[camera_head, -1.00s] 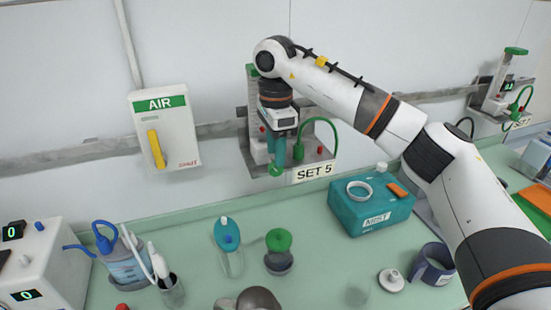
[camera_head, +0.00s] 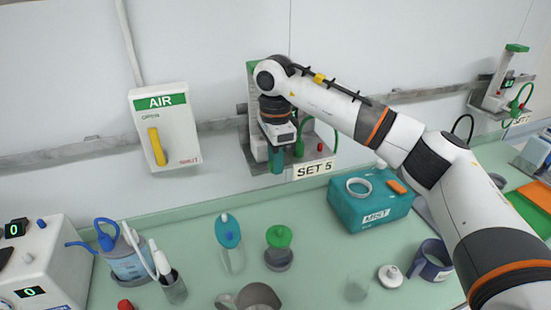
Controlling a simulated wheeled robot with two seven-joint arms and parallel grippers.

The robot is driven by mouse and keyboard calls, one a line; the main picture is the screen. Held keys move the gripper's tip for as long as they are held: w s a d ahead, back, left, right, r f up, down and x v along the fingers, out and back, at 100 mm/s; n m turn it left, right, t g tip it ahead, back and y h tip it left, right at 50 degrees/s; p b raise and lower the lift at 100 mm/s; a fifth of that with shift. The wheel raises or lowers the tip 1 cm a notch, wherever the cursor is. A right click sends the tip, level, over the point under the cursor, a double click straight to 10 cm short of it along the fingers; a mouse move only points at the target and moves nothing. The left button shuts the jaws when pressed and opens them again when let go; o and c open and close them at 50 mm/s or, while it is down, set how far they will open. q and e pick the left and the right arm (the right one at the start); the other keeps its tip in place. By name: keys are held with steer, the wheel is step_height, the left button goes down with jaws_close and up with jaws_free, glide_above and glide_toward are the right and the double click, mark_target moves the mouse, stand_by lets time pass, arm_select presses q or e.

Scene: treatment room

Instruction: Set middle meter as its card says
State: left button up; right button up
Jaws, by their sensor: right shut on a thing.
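The middle meter (camera_head: 252,78) is a green-topped unit on the wall rail, mostly hidden behind my right gripper and wrist. Its card (camera_head: 314,169) reads "SET 5" and hangs at the shelf's front edge. A green hose (camera_head: 325,125) and a red knob (camera_head: 320,147) show to the right of the gripper. The meter's reading is hidden. My left gripper is not in view.
A white AIR box (camera_head: 180,130) with a yellow lever is left on the wall. Another meter (camera_head: 497,90) is at far right. A teal box (camera_head: 370,208), cups and bottles stand on the green counter (camera_head: 200,285) below.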

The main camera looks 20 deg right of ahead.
mark_target(267, 169)
steer(key=shift+a+h, duration=0.1)
steer(key=shift+h, duration=0.2)
steer(key=h, duration=0.3)
steer(key=shift+a+f+h+p, duration=0.1)
steer(key=shift+a+h+p, duration=0.2)
steer(key=h, duration=0.1)
steer(key=h+p, duration=0.1)
steer(key=shift+s+a+h, duration=0.1)
steer(key=shift+a+h, duration=0.15)
steer(key=shift+h, duration=0.15)
steer(key=h+p, duration=0.1)
steer(key=h, duration=0.1)
steer(key=h+p, duration=0.2)
steer(key=f+h+p, duration=0.1)
steer(key=h+p, duration=0.1)
steer(key=shift+a, duration=0.35)
steer(key=h+p, duration=0.2)
steer(key=p, duration=0.1)
steer(key=shift+s+f+t+h, duration=0.1)
steer(key=shift+f+t+h, duration=0.2)
steer(key=shift+h, duration=0.1)
steer(key=shift+f+p, duration=0.15)
steer(key=shift+p, duration=0.35)
steer(key=shift+h, duration=0.3)
steer(key=o, duration=0.9)
steer(key=shift+c, duration=0.2)
steer(key=shift+s, duration=0.1)
